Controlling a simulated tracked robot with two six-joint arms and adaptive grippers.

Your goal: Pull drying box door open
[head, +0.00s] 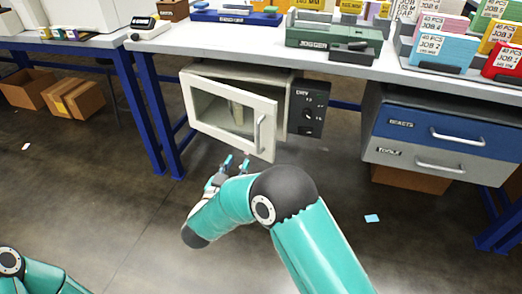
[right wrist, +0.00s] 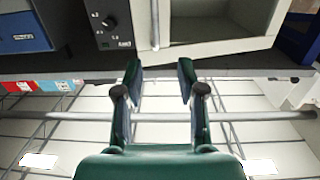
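The drying box (head: 291,84) hangs under the workbench, with its white windowed door (head: 215,88) ajar, swung a little out from the body. A vertical bar handle (head: 260,133) is on the door's right side. In the right wrist view, the handle (right wrist: 155,22) and door frame (right wrist: 215,47) are ahead of the fingertips. My right gripper (head: 238,161) is open and empty, below and in front of the door; its spread fingers (right wrist: 159,68) show apart from the handle. Only part of my left arm shows at lower left; its gripper is out of view.
A dark control panel (head: 308,108) is right of the door. A drawer unit (head: 440,135) hangs farther right. Blue bench legs (head: 150,120) stand on the left, with cardboard boxes (head: 75,98) beyond. The floor in front of the door is mostly clear.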

